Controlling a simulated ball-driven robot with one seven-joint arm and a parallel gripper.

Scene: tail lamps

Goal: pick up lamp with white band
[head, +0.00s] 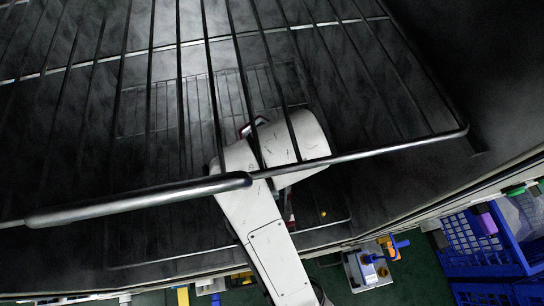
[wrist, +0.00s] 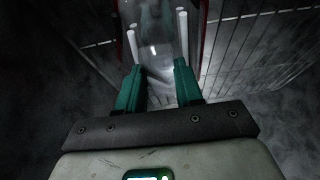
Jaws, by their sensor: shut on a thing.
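My gripper (wrist: 159,78) has two green fingers on either side of a tail lamp (wrist: 160,40) in the wrist view. The lamp has red edges and a clear, pale middle with whitish strips along its sides. Its far end runs out of the top of the wrist view. In the head view my white arm reaches under a wire rack and hides the gripper and most of the lamp. A small red and pale edge (head: 254,124) shows just behind the arm.
A wire rack (head: 150,202) spans the space above my arm, its front rail crossing it. A lower wire rack (wrist: 262,30) lies around the lamp.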

